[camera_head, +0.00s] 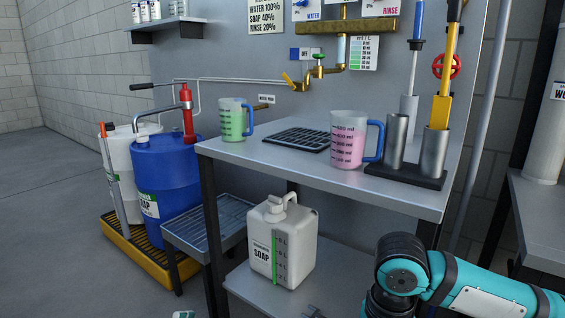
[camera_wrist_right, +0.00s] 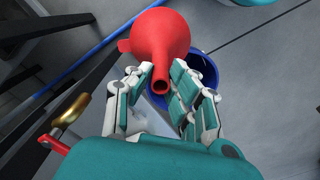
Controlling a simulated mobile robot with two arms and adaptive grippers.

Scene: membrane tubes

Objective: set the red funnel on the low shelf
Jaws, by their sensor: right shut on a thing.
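The red funnel (camera_wrist_right: 160,42) shows in the right wrist view, wide bowl away from the wrist and narrow spout towards it. My right gripper (camera_wrist_right: 162,82) is shut on the funnel at its spout, a finger on each side. The funnel and this gripper do not show clearly in the head view, where my right arm reaches in at the lower right. The low shelf (camera_head: 338,272) lies under the metal bench; its right part is partly hidden by my arm. My left gripper is not in view.
A white soap jug (camera_head: 283,240) stands on the low shelf. The bench top (camera_head: 285,168) holds a green-filled jug (camera_head: 236,120), a pink-filled jug (camera_head: 350,140) and a rack of tools. A blue drum (camera_head: 167,178) stands at left. A blue-rimmed vessel (camera_wrist_right: 207,72) lies beyond the funnel.

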